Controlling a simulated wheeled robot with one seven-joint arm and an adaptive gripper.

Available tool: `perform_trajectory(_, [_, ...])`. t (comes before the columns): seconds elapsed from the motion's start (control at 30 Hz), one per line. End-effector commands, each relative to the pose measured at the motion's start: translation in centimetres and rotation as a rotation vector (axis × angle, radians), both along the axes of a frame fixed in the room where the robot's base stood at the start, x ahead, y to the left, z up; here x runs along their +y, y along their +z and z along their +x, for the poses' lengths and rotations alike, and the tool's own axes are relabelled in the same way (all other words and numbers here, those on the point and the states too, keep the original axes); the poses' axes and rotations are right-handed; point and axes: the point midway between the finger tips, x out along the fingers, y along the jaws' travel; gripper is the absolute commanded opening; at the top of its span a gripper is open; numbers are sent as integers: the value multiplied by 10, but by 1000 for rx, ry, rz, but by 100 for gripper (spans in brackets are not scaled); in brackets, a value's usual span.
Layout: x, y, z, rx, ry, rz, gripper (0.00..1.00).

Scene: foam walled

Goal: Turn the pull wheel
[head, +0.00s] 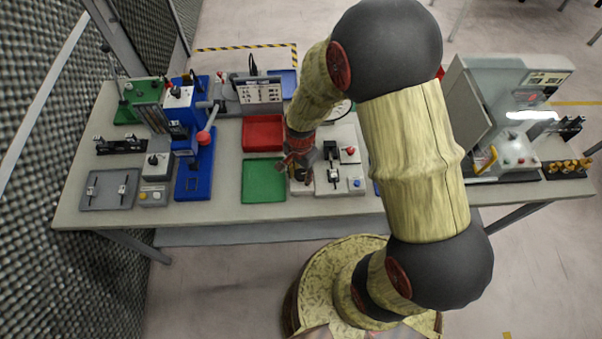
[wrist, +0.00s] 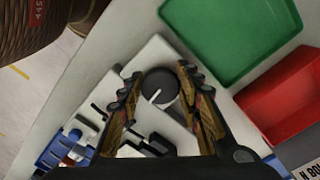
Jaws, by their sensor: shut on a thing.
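The pull wheel (wrist: 166,84) is a dark round knob with a white line on its face, on a pale panel (wrist: 150,55) in the wrist view. My gripper (wrist: 160,80) has one finger on each side of the wheel and is shut on it. In the head view my gripper (head: 298,160) points down at the panel at the middle of the table, just right of the green tray. There the wheel is mostly hidden under the gripper.
A green tray (head: 263,181) and a red tray (head: 263,133) lie left of the panel. A panel with a black lever (head: 331,152) and a red-knobbed switch (head: 350,151) sits close on the right. A blue press (head: 194,170) stands further left.

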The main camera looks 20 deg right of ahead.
Motion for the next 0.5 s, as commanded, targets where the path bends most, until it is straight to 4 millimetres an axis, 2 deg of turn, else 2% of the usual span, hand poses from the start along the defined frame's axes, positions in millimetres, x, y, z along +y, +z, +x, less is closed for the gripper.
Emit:
perform_trajectory(0.2, [0, 0, 0, 0, -130, 0, 9])
perform_trajectory(0.5, [1, 0, 1, 1, -220, -1, 9])
